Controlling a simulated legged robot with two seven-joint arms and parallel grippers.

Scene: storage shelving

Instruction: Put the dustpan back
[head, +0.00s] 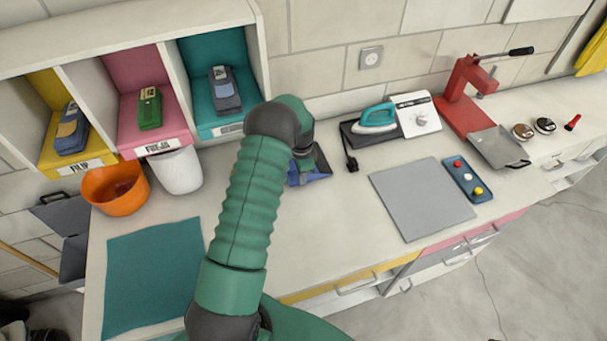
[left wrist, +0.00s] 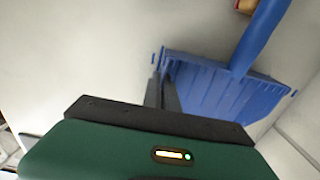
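The blue dustpan (head: 316,168) lies on the white worktop near the wall, partly hidden behind my left arm in the head view. In the left wrist view its ribbed pan (left wrist: 215,88) and thick handle (left wrist: 260,35) show, with the handle running to the top right. My left gripper (left wrist: 162,88) is at the pan's left edge, its two dark fingers close together with the edge apparently between them. In the head view my left gripper (head: 304,160) is mostly hidden by its own arm. My right gripper is not in view.
An orange bucket (head: 117,201) and a white bin (head: 178,171) stand left of my arm below the cubbies (head: 203,91). An iron (head: 376,118), a grey mat (head: 422,198) and a red press (head: 463,98) are to the right. A teal mat (head: 152,275) lies front left.

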